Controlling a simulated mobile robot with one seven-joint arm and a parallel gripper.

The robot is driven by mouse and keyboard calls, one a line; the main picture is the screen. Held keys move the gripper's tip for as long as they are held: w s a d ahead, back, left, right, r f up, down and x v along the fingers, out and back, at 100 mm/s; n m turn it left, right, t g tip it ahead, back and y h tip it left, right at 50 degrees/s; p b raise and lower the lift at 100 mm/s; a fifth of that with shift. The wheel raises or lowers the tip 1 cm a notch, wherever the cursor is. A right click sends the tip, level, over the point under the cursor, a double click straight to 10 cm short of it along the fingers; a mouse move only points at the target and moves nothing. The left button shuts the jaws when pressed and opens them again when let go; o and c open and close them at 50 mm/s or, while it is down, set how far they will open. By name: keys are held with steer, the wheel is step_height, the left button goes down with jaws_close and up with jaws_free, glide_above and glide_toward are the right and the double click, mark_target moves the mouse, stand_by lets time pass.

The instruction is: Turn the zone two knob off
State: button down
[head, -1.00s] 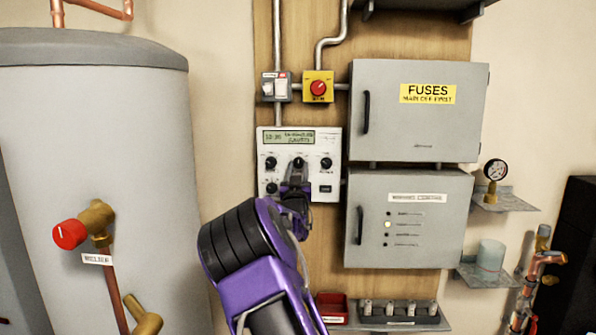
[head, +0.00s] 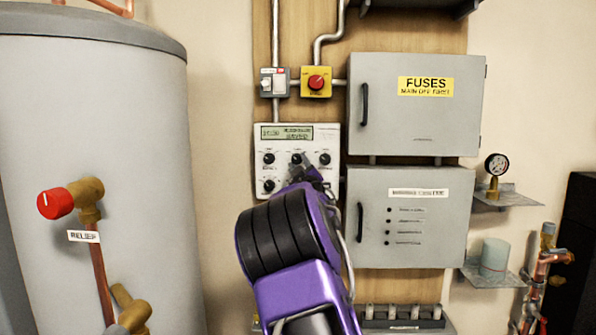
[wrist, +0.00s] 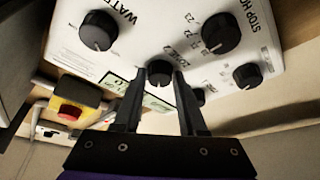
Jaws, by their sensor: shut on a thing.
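The white control panel (head: 251,145) has a small display (head: 286,133) and several black knobs. My gripper (head: 300,164) reaches up to the panel's top middle knob (head: 296,158). In the wrist view my gripper (wrist: 159,80) has one finger on each side of a black knob (wrist: 159,69) and is shut on it. The knob's pointer is not clear. Other knobs (wrist: 97,30) stand close around the fingers. My gripper and wrist hide the lower middle of the panel.
A yellow box with a red knob (head: 316,82) and a grey switch (head: 272,82) sit above the panel. The fuse cabinet (head: 415,120) and lower cabinet (head: 430,240) stand close on the right. A large tank (head: 130,130) with a red-capped valve (head: 56,203) is on the left.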

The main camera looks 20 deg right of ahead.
steer(key=shift+n+y, duration=0.4)
steer(key=shift+n, duration=0.4)
steer(key=shift+r, duration=0.1)
steer(key=shift+c, duration=2.4)
jaws_free()
steer(key=b+v, duration=0.2)
steer(key=v, duration=1.5)
steer(key=shift+s, duration=0.3)
steer(key=shift+r, duration=0.1)
